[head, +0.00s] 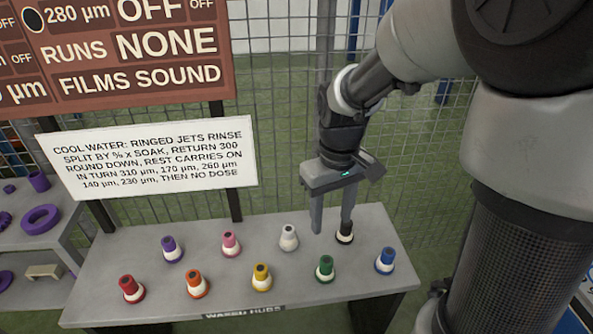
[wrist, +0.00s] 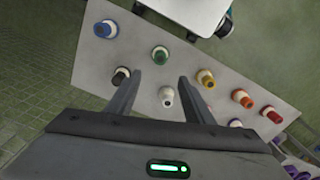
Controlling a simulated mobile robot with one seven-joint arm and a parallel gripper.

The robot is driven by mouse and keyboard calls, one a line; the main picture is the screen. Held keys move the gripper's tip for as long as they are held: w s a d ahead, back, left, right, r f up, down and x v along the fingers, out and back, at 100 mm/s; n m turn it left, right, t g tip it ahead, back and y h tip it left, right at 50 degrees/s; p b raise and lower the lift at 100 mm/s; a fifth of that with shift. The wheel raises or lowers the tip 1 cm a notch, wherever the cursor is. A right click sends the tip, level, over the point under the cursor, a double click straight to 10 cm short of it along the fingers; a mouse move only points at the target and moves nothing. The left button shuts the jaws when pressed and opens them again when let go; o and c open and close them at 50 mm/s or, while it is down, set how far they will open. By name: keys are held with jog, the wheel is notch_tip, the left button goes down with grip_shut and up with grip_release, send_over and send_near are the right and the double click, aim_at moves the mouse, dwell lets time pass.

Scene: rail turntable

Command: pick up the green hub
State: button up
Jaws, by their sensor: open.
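The green hub (head: 325,267) stands upright near the front edge of the grey table, between the yellow and blue hubs. It has a green top, a pale band and a green base. My gripper (head: 332,226) is open and empty, pointing down above the back part of the table, behind and above the green hub in the head view. In the wrist view the green hub (wrist: 159,54) lies just beyond the open fingertips (wrist: 158,80), roughly in line with the gap between them. Nothing hides it in either view.
Close by stand a black hub (head: 345,233), a white hub (head: 289,238), a blue hub (head: 385,261) and a yellow hub (head: 262,278). Pink, purple, orange and red hubs stand further left. A wire fence and a sign (head: 150,150) rise behind the table.

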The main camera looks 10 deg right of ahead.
aim_at(326, 259)
notch_tip(326, 259, down, 17)
jog(key=b, duration=0.5)
jog(key=shift+b, duration=0.4)
jog(key=shift+r, duration=0.1)
grip_shut()
